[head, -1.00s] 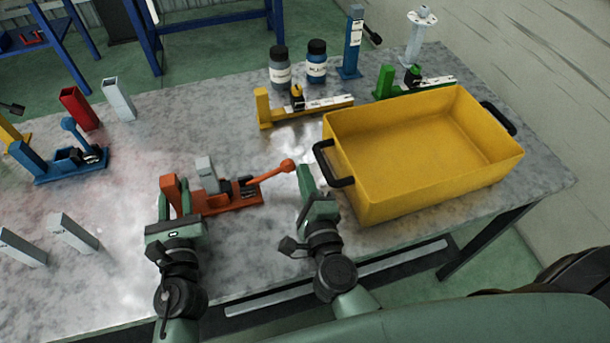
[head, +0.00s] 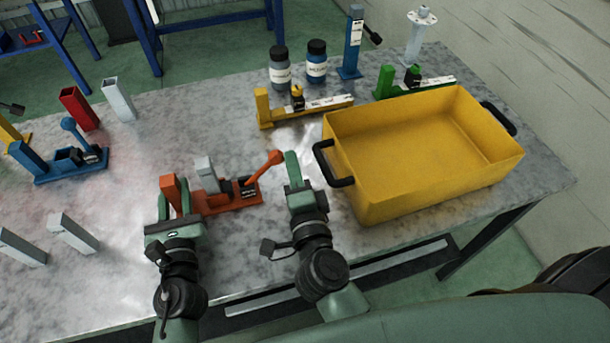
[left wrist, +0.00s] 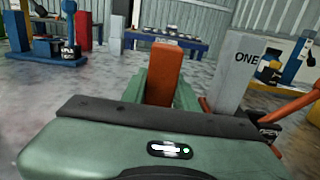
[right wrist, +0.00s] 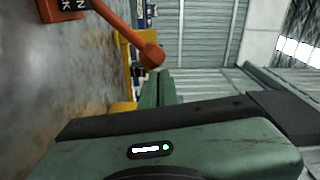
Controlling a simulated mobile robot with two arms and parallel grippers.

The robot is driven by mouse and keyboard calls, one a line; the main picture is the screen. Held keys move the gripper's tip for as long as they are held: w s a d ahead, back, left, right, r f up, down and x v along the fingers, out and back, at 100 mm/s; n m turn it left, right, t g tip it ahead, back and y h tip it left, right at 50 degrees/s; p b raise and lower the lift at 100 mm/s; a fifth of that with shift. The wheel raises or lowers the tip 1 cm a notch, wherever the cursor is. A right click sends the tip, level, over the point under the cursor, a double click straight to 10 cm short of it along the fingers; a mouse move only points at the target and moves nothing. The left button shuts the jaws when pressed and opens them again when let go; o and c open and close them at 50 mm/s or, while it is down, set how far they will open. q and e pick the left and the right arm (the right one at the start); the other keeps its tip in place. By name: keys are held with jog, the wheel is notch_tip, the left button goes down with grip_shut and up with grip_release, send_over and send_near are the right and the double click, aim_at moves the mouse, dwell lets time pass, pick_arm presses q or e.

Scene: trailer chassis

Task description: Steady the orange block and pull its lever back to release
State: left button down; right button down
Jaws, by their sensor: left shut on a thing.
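The orange block (head: 225,198) stands on the table with a grey upright piece (head: 206,175) in it and an orange lever (head: 262,168) slanting up to the right. My left gripper (head: 174,190) is shut on its orange end post, which shows between the fingers in the left wrist view (left wrist: 163,75). My right gripper (head: 292,160) has its fingers together and empty, just right of the lever's knob. In the right wrist view the knob (right wrist: 152,56) lies just beyond the fingertips (right wrist: 158,75); I cannot tell if they touch.
A yellow bin (head: 375,200) with black handles stands close to the right of my right gripper. A yellow block (head: 265,110) and a green block (head: 384,82) stand behind. A blue block (head: 50,168) and loose grey tubes (head: 75,233) are at left.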

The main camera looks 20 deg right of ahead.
pick_arm(q)
jog(key=shift+d, duration=0.15)
pick_arm(e)
jog(key=a+r+n, duration=0.4)
jog(key=a+n, duration=0.2)
jog(key=n, duration=0.1)
jog(key=s+a, duration=0.1)
jog(key=s, duration=1.9)
jog(key=shift+a+f, duration=0.15)
jog(key=shift+f, duration=0.15)
jog(key=shift+w, duration=0.1)
jog(key=w+d+f+m+y, duration=0.1)
jog(key=w+m, duration=0.8)
jog(key=w, duration=0.9)
jog(key=shift+w+d+f, duration=0.2)
jog(key=shift+w+f, duration=0.05)
jog(key=shift+w, duration=0.15)
